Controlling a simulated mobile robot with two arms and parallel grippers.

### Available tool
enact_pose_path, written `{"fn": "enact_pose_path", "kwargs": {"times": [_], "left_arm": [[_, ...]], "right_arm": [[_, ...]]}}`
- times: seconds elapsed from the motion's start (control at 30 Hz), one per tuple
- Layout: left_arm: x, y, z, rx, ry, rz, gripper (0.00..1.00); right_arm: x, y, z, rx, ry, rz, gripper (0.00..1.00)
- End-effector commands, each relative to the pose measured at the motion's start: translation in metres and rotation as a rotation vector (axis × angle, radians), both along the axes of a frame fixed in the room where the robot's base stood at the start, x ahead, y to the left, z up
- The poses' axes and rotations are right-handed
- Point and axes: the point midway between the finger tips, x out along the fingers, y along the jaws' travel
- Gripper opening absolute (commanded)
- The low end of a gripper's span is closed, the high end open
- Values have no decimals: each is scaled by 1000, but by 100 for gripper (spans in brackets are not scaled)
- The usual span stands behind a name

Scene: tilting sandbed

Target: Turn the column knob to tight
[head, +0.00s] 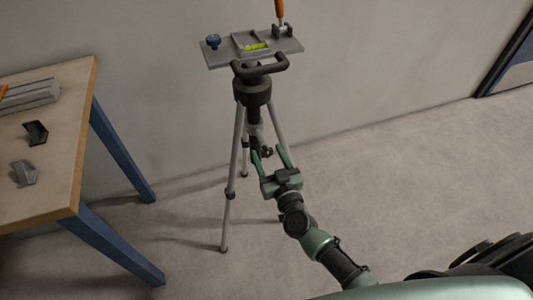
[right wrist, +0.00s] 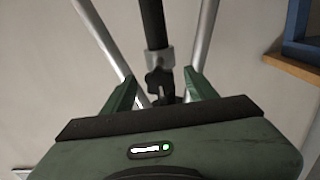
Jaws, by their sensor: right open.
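The column knob (head: 266,152) is a small dark knob on the tripod's centre column (head: 254,125), below the head. In the right wrist view the knob (right wrist: 159,82) sits just under a grey collar (right wrist: 159,58) on the dark column. My right gripper (head: 271,157) is open, pointing up at the column from the front. In the right wrist view its two green fingers (right wrist: 162,80) stand to either side of the knob, with gaps visible. Whether the knob lies fully between the fingertips in depth is hard to tell. My left gripper is not in view.
The tripod's silver legs (head: 232,165) spread around the column. On top is a grey plate (head: 220,58) with a blue knob (head: 213,41), a green level (head: 256,46) and an orange-handled lever (head: 279,10). A wooden table (head: 70,125) stands left; the floor at right is clear.

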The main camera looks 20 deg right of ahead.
Motion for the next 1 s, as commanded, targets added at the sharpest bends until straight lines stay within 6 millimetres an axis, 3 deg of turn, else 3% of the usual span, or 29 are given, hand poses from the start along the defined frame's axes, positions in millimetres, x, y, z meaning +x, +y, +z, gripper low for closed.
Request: {"fn": "enact_pose_path", "kwargs": {"times": [0.13,0.4,0.47,0.6,0.63,1.0], "left_arm": [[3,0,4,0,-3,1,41],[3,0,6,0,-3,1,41],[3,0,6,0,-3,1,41],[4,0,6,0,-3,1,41],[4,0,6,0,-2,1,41],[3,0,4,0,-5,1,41]], "right_arm": [[11,0,-1,2,1,0,57],[13,1,0,1,1,0,57],[12,1,0,1,1,0,44],[12,1,0,1,1,0,5],[12,1,0,1,1,0,0],[12,1,0,59,3,0,0]]}}
